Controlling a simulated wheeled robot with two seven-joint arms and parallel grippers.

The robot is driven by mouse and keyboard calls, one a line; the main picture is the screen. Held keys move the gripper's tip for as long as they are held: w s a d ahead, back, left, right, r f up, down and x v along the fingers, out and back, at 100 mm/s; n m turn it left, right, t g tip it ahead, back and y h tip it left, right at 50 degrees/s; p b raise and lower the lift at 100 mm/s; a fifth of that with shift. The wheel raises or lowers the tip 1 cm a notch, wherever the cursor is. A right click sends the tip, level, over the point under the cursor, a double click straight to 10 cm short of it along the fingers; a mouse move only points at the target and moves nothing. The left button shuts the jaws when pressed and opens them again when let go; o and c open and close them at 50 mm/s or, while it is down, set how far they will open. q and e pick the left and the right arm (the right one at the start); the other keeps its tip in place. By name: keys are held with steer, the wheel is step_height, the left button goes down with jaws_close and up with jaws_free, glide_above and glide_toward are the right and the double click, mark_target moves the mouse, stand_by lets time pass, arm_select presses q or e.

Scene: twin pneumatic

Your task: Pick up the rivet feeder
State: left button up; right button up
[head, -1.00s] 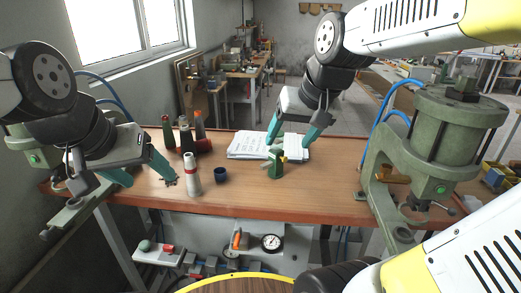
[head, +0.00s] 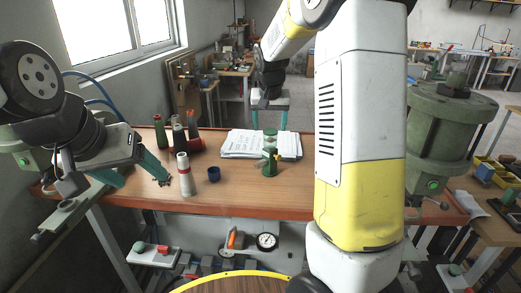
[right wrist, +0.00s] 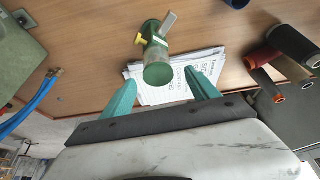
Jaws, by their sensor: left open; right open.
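The likely rivet feeder is a small green cylinder with a yellow lever (head: 269,163), standing upright near the middle of the wooden table. In the right wrist view the green cylinder (right wrist: 157,60) shows end-on, just beyond and between the fingertips. My right gripper (head: 268,124) is open and empty, on the far side of the feeder and above the papers. Its teal fingers also show in the right wrist view (right wrist: 160,78), apart from the feeder. My left gripper (head: 145,180) is open and empty at the table's left, beside small dark bits (head: 163,182).
White papers (head: 240,144) lie behind the feeder. A large green press (head: 440,130) stands at the right, partly behind my right arm.

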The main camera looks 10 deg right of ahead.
mark_target(270, 138)
steer(key=x, duration=0.7)
steer(key=shift+d+f, duration=0.15)
steer(key=shift+c, duration=0.2)
jaws_close()
